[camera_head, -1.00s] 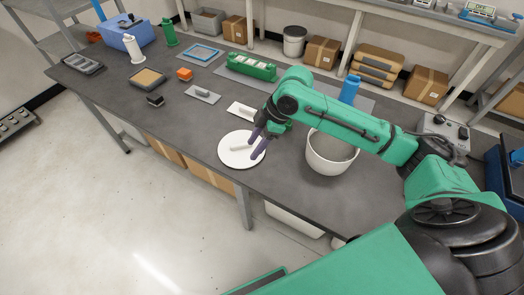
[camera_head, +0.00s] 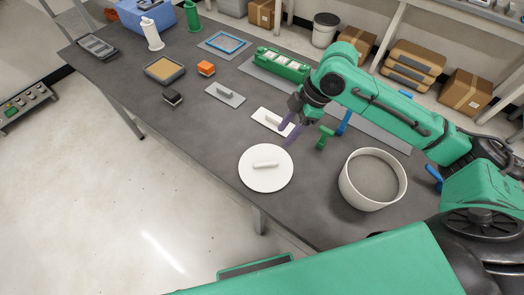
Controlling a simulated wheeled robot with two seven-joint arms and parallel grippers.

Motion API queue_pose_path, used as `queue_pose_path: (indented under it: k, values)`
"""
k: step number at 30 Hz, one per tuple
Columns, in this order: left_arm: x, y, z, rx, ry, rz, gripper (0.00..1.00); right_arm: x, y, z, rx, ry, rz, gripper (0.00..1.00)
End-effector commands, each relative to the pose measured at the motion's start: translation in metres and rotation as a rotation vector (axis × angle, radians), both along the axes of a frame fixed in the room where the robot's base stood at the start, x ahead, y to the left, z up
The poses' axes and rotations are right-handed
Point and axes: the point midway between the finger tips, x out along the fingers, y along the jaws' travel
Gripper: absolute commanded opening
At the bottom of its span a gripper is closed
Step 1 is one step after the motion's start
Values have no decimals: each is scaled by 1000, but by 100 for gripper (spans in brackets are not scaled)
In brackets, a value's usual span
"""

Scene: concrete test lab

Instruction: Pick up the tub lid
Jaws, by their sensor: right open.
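The tub lid (camera_head: 258,182) is a flat white disc with a raised bar handle (camera_head: 265,164) across its middle. It lies flat on the grey table near the front edge. The round white tub (camera_head: 373,202), with a grey inside, stands open to the right of the lid. My left gripper is not in view.
Beyond the lid are a white plate with a handle (camera_head: 265,117), a grey one (camera_head: 225,95), a small dark block (camera_head: 172,97) and an orange block (camera_head: 206,68). A green-handled tool (camera_head: 325,137) stands between gripper and tub. The table left of the lid is clear.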

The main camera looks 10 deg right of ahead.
Motion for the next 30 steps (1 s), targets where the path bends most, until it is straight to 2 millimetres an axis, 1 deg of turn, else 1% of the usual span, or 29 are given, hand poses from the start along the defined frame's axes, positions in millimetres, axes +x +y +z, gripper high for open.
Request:
queue_pose_path:
  k: [4, 6, 9, 12, 14, 17, 18, 20, 23, 28, 29, 30]
  values:
    - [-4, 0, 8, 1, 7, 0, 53, -1, 14, -28, 2, 8, 2, 52]
    - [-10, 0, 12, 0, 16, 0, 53, 0, 21, -46, 2, 8, 1, 52]
    - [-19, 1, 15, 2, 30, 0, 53, 1, 29, -67, 2, 6, 0, 52]
    - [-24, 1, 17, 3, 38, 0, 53, 2, 34, -80, 0, 4, 2, 52]
    - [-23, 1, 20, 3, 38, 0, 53, 2, 37, -86, 0, 4, 2, 52]
    - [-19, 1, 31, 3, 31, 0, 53, 3, 44, -101, 1, 6, 0, 52]
    - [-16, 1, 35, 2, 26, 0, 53, 3, 47, -109, 0, 6, 2, 52]
    - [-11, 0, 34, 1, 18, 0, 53, 4, 51, -121, -1, 4, 1, 52]
    - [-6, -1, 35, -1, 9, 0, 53, 5, 53, -130, -1, 2, 1, 52]
    - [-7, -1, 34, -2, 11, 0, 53, 5, 53, -131, -1, 1, 1, 52]
    - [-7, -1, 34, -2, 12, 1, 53, 5, 53, -131, -1, 1, 1, 41]
    - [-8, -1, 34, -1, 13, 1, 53, 5, 53, -131, -1, 1, 1, 26]
